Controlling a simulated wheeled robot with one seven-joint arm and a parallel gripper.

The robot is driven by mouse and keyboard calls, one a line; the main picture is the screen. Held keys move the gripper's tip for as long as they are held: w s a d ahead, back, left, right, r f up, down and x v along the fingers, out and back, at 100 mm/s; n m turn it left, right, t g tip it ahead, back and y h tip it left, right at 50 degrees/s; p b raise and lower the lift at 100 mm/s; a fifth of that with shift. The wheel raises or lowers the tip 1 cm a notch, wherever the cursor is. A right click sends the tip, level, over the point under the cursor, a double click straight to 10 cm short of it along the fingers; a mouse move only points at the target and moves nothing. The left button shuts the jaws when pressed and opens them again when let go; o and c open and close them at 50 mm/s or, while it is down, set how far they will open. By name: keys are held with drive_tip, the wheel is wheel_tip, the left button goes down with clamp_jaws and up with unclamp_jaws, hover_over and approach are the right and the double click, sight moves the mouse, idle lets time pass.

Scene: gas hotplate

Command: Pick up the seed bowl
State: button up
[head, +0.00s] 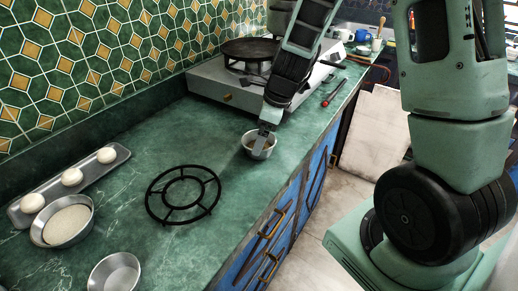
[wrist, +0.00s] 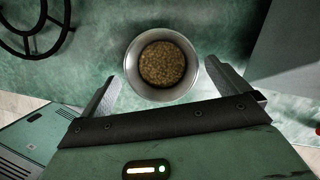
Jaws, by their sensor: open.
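The seed bowl (head: 258,144) is a small metal bowl on the green marble counter, near its front edge. In the wrist view the bowl (wrist: 133,62) is filled with brown seeds and lies ahead of my gripper. My gripper (head: 264,140) is over the bowl in the head view and hides part of it. In the wrist view my gripper (wrist: 162,88) is open, with one finger at the near left and one at the near right of the bowl. I cannot tell whether either finger touches the rim.
A black pan-support ring (head: 183,194) lies left of the bowl. A gas hotplate (head: 225,88) with a dark pan stands behind. A tray with white dough balls (head: 72,177), a bowl of pale grains (head: 68,222) and an empty metal bowl (head: 115,273) are at the left. The counter between is clear.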

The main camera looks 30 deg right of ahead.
drive_tip(key=x, duration=0.3)
drive_tip(key=shift+w+f, duration=0.1)
drive_tip(key=shift+f, duration=0.15)
drive_tip(key=c, duration=1)
drive_tip(key=shift+r, duration=0.1)
